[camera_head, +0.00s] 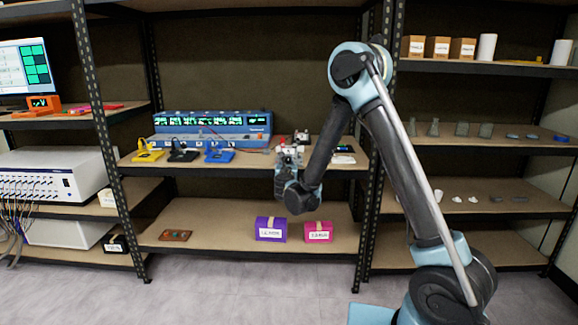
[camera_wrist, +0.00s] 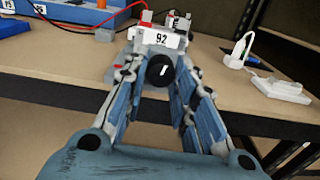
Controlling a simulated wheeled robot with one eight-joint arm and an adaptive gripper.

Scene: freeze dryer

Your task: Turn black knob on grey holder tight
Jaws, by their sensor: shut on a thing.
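The black knob (camera_wrist: 161,69) is round with a white mark and shows in the middle of the wrist view. It sits on the front of the grey holder (camera_wrist: 122,62), under a white label reading 92. My gripper (camera_wrist: 158,78) reaches in from the front, with one finger on each side of the knob, shut on it. In the head view my gripper (camera_head: 288,158) is at the front edge of the middle shelf and hides most of the holder. The exact finger contact is hard to see.
A blue instrument (camera_head: 215,125) with several displays stands left on the same shelf. Yellow (camera_head: 148,152), black (camera_head: 183,153) and blue (camera_head: 219,153) holders stand before it. A white plug and adapter (camera_wrist: 278,86) lie right of the grey holder. A black shelf post (camera_head: 375,150) stands right.

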